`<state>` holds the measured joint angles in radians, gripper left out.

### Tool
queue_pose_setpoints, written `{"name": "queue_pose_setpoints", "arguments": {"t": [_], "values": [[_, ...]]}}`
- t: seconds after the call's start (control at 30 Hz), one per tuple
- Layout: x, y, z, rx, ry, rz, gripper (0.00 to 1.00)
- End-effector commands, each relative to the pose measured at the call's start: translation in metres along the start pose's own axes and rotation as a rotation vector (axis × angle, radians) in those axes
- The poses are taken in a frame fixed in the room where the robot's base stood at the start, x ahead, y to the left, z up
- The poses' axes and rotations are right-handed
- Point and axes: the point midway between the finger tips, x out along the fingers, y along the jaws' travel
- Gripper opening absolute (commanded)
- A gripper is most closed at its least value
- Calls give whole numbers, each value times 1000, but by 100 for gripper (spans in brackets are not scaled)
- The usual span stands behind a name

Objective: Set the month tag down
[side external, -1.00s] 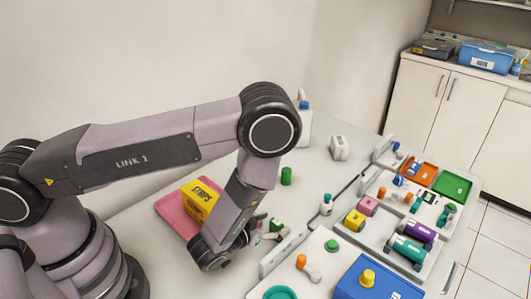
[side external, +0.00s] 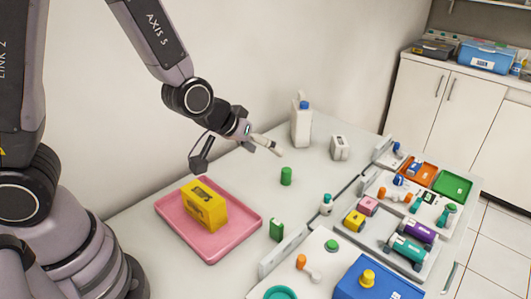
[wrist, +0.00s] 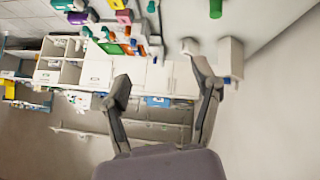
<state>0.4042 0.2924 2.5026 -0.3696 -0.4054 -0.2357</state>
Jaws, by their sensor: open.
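A small upright green piece with a pale mark (side external: 276,229), which looks like the month tag, stands on the white counter just right of the pink tray (side external: 249,238). Nothing touches it. My gripper (side external: 279,149) is raised well above the counter, behind and apart from the tag, and points right. In the wrist view my gripper (wrist: 156,68) has its two fingers spread wide, with nothing between them. I cannot make out the tag in the wrist view.
A yellow box (side external: 204,205) sits in the pink tray. A green cylinder (side external: 287,176), a white bottle (side external: 301,125) and a white block (side external: 340,148) stand behind. An open case (side external: 402,225) with several coloured items lies at right. The counter around the green cylinder is clear.

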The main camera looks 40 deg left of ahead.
Motion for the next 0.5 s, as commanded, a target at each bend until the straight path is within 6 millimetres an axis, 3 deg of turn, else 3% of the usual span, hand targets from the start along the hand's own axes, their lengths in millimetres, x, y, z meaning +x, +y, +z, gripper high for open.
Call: {"name": "queue_pose_setpoints", "arguments": {"t": [0.03,0.2,0.4,0.5], "values": [[-28,-3,-16,6,-9,18,63],[-118,-28,-30,97,-86,21,63],[-214,-72,-8,209,-154,-62,63],[-245,-89,8,239,-182,-111,63]]}}
